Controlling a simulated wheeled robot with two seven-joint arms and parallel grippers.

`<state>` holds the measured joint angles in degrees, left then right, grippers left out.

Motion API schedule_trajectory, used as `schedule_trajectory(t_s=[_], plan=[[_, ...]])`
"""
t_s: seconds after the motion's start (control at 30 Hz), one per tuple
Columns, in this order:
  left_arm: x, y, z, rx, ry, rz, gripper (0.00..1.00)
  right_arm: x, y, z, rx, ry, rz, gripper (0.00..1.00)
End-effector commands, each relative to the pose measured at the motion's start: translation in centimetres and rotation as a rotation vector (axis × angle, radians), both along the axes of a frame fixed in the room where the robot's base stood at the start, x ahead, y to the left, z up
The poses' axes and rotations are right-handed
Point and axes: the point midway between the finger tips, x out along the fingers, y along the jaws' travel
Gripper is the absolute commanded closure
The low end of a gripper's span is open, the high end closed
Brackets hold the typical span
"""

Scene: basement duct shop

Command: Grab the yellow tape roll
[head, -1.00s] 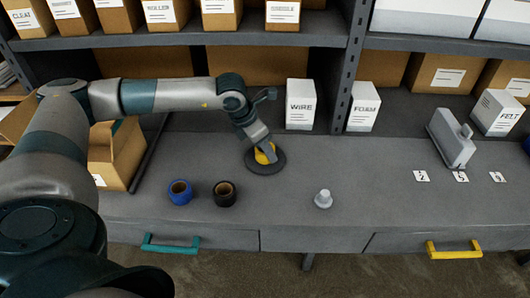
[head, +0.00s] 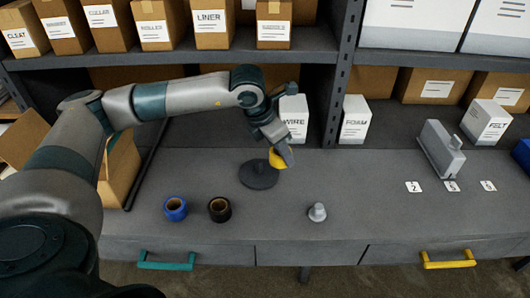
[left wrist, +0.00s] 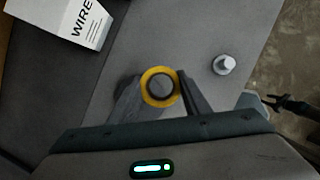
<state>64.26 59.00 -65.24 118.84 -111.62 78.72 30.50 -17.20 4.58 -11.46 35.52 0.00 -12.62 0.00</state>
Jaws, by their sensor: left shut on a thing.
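The yellow tape roll (head: 277,160) is held by my left gripper (head: 283,152), raised beside and above a dark round base (head: 259,175) on the bench. In the left wrist view the yellow roll (left wrist: 160,87) sits between the two fingertips of my left gripper (left wrist: 158,92), its ring facing the camera. A blue tape roll (head: 175,208) and a black tape roll (head: 220,209) stand on the bench nearer the front.
A grey knob-like piece (head: 317,212) stands on the bench. White WIRE (head: 294,117) and FOAM (head: 355,119) boxes stand at the back. A grey device (head: 440,148) and number cards (head: 451,186) are at the right. The front middle bench is largely clear.

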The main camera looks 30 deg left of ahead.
Motion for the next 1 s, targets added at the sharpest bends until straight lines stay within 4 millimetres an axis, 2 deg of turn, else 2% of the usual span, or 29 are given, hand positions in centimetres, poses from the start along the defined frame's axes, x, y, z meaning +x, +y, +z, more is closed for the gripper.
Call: schedule_trajectory(t_s=[0.1, 0.33, 1.0], plan=[[0.1, -2.2, 1.3, -0.003, -0.003, -0.004, 0.80, 0.0, 0.0, 0.2, 0.000, 0.000, 0.000, 0.62], [0.2, -4.5, 2.7, -0.001, -0.002, -0.001, 0.80, 0.0, 0.0, 0.3, 0.000, 0.000, 0.000, 0.62], [0.2, -4.9, 3.0, -0.001, -0.001, 0.001, 0.80, 0.0, 0.0, 0.3, 0.000, 0.000, 0.000, 0.62]])
